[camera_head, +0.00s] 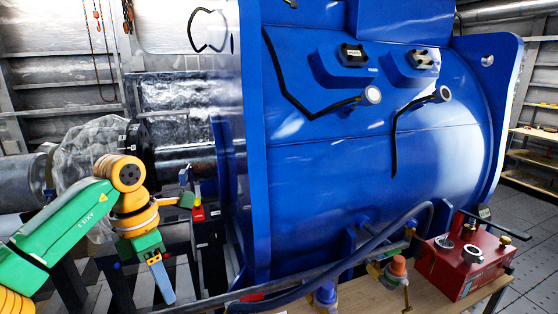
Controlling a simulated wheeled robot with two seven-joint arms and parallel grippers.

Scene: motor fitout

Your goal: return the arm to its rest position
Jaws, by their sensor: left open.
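My left arm (60,235), green with yellow joints, comes in from the left edge and reaches toward the blue motor housing. Its left gripper (161,281) hangs pointing down below the yellow wrist, left of the housing. It is open, and I see nothing held in it. Only one grey-blue finger shows clearly. My right arm and gripper are not in view.
The large blue motor housing (380,165) fills the centre and right. A dark shaft (183,140) runs left from it, close behind my wrist. A red hand pump (465,267) stands on the wooden bench (360,298). Shelves (535,133) stand at the right.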

